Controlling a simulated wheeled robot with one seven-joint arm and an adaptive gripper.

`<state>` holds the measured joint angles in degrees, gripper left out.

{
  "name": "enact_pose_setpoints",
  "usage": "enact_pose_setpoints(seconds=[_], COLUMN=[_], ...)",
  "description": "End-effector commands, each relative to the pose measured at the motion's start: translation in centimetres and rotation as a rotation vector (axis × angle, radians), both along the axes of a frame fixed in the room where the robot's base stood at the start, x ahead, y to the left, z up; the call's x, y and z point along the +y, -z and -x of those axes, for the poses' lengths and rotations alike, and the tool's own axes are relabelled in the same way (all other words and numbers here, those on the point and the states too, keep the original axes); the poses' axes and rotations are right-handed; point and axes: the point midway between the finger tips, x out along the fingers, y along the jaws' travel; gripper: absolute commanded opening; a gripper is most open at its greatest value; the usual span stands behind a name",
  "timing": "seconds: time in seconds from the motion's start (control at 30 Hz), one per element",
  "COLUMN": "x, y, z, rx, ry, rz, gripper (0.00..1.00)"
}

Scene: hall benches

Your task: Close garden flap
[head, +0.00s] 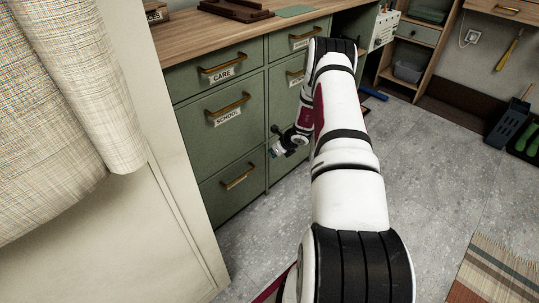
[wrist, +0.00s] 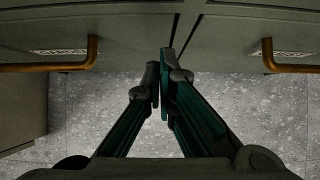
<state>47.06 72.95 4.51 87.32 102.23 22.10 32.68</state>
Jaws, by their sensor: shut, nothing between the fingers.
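My gripper (head: 285,145) is in front of the green cabinet, low beside the seam between its left and right columns of fronts. In the wrist view the fingertips (wrist: 164,75) are together with nothing between them, near the gap between two green fronts. Whether they touch a front I cannot tell. The left column has fronts labelled CARE (head: 215,68) and SCHOOL (head: 222,110), which look flush. My arm hides much of the right column, and its labels are too small to read.
A wooden worktop (head: 215,35) tops the cabinet. A cream panel (head: 100,215) with a cloth (head: 65,100) stands close on the left. Grey floor (head: 430,180) is clear on the right, with a striped rug (head: 500,265) and a dark caddy (head: 508,120). A blue item (head: 374,92) lies beyond my arm.

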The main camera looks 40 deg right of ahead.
Motion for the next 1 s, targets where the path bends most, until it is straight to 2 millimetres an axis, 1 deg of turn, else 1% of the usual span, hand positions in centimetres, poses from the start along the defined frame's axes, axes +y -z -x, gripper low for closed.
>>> enact_pose_setpoints(seconds=[0.03,0.1,0.2,0.3,0.43,0.63,1.0], x=[-0.4,-0.3,-0.4,-0.4,-0.5,-0.5,-0.5], y=[-0.3,-2.4,-4.5,-6.3,-8.1,-9.3,-9.3], z=[0.6,1.0,1.7,2.2,2.8,3.2,3.3], rx=[0.004,0.004,0.007,0.009,0.01,0.012,0.013], ry=[0.003,0.001,0.002,0.002,0.004,0.003,0.004], rz=[0.001,0.002,0.003,0.003,0.001,0.001,0.001], gripper=[0.0,0.0,0.0,0.0,0.0,0.0,0.0])
